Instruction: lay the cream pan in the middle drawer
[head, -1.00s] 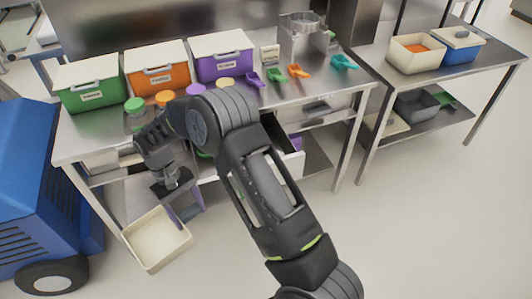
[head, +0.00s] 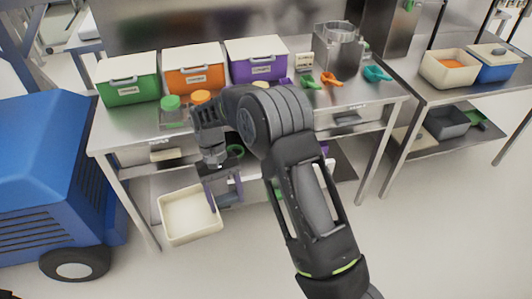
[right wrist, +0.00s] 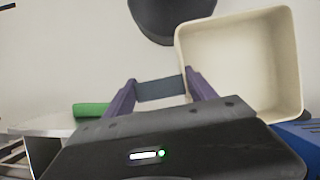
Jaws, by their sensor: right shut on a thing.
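The cream pan (head: 188,222) is a shallow, square, empty pan held in the air in front of the bench's left part. My right gripper (head: 224,190) is at its right side, shut on a grey piece that appears to be the pan's grip. In the right wrist view the pan (right wrist: 283,60) is at the right, with the purple fingers (right wrist: 160,90) on either side of the grey piece. The middle drawer (head: 328,164) seems pulled out under the bench. My right arm hides most of it, so its inside cannot be judged. My left gripper is out of view.
On the bench stand green (head: 128,90), orange (head: 195,82) and purple (head: 258,72) lidded bins, jars and scoops (head: 330,78). A blue machine (head: 55,150) stands at the left. A second bench (head: 425,88) is at the right. Floor in front is clear.

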